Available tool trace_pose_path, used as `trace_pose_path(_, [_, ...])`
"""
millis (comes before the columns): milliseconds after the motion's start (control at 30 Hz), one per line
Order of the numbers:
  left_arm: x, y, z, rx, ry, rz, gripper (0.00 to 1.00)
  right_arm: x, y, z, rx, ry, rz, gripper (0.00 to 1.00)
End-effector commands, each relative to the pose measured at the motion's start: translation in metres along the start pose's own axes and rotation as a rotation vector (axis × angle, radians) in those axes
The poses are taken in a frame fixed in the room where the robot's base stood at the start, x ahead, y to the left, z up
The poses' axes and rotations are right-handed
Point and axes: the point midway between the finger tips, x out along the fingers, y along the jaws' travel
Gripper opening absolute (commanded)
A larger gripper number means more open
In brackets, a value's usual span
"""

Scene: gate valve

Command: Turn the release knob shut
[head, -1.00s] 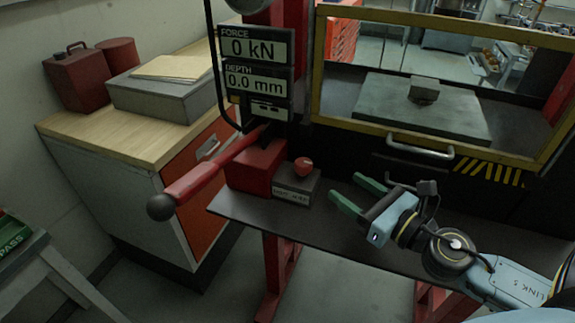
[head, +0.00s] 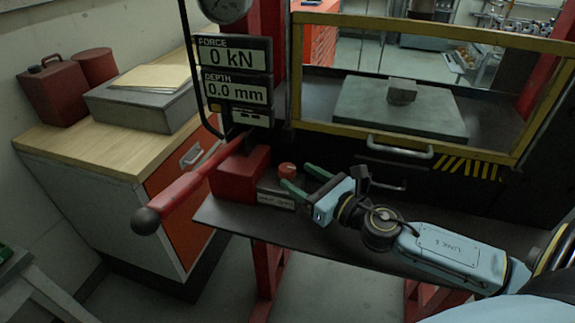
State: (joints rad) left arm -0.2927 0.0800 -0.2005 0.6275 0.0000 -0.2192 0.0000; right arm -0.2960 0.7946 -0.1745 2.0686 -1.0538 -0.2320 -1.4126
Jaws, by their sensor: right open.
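The release knob (head: 287,170) is a small round red knob on a grey box (head: 272,196) with a label on its front, beside the red pump block on the dark shelf. My right gripper (head: 298,180) comes in from the right with its green fingers apart. Its fingertips are close to the knob, one in front of it and one at its right and behind. I cannot tell whether either finger touches the knob. The near finger covers part of the grey box. My left gripper is not in view.
A red pump lever (head: 195,185) with a black ball end slants out left of the red block (head: 240,174). The force and depth panel (head: 234,72) stands above. A yellow-framed guard (head: 400,131) is behind. The shelf (head: 232,213) is bare in front.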

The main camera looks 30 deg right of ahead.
Motion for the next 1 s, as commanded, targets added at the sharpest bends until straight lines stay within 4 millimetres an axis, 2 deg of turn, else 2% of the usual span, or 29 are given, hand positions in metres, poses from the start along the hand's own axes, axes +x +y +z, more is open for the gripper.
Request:
trace_pose_path(100, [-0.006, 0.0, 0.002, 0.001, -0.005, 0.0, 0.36, 0.017, 0.0, 0.002, -0.001, -0.003, 0.0, 0.58])
trace_pose_path(333, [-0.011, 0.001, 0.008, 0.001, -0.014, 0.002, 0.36, 0.04, 0.0, 0.001, 0.0, -0.001, -0.001, 0.58])
trace_pose_path(500, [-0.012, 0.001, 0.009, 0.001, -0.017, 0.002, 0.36, 0.047, 0.0, 0.0, 0.0, 0.0, 0.0, 0.58])
trace_pose_path(767, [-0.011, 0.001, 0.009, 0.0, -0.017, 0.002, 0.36, 0.048, 0.0, 0.0, 0.0, 0.0, 0.0, 0.58])
trace_pose_path(867, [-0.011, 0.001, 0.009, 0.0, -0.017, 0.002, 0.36, 0.048, 0.0, 0.0, 0.0, 0.0, 0.0, 0.49])
trace_pose_path(1000, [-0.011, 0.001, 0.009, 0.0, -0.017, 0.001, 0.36, 0.048, 0.0, 0.0, 0.0, 0.0, 0.0, 0.31])
